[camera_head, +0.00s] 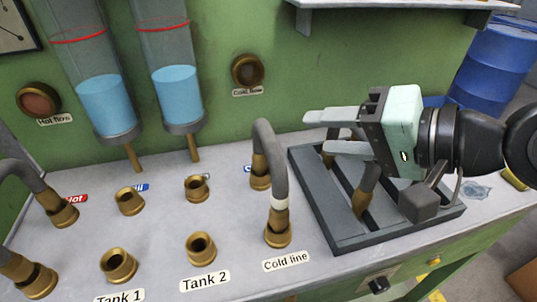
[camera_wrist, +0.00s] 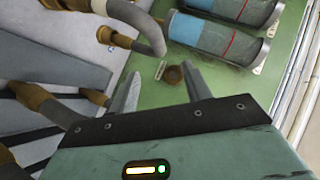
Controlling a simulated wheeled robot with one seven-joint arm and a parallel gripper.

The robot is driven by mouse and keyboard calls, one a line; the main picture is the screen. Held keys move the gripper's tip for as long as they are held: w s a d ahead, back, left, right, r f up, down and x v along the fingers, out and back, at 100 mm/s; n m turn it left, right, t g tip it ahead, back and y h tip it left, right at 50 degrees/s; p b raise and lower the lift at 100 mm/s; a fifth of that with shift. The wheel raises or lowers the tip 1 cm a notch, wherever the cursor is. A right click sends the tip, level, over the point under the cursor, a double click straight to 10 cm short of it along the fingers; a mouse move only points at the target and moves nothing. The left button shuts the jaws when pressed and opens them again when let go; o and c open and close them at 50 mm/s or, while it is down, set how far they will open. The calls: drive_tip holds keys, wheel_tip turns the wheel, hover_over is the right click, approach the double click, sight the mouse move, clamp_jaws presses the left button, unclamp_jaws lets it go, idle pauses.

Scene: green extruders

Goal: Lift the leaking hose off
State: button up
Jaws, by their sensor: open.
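A grey arched hose (camera_head: 275,165) with brass ends stands upright at the Cold line label, joining a front and a rear fitting. It has a white band near its front end. It also shows in the wrist view (camera_wrist: 148,30). No dripping is visible, so I cannot tell if it leaks. My gripper (camera_head: 318,132) is open and empty, to the right of this hose, above the dark rack. Its fingers point left, apart from the hose. In the wrist view my gripper (camera_wrist: 160,80) has nothing between its fingers.
A dark grey rack (camera_head: 312,205) at right holds brass-ended hoses, partly hidden by my gripper. Empty brass fittings stand at Tank 1 (camera_head: 118,265) and Tank 2 (camera_head: 201,249). Another hose (camera_head: 25,172) is at far left. Two blue-filled cylinders (camera_head: 178,95) hang behind.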

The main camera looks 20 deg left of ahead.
sight(267, 137)
drive_tip(key=p+x, duration=0.6)
drive_tip(key=x, duration=0.1)
drive_tip(key=p+x, duration=0.3)
drive_tip(key=p, duration=0.1)
drive_tip(key=shift+s+a+f, duration=0.3)
drive_tip(key=shift+a+f, duration=0.1)
drive_tip(key=shift+w+a+f, duration=0.2)
drive_tip(key=shift+a+f, duration=0.1)
drive_tip(key=shift+a, duration=0.1)
clamp_jaws()
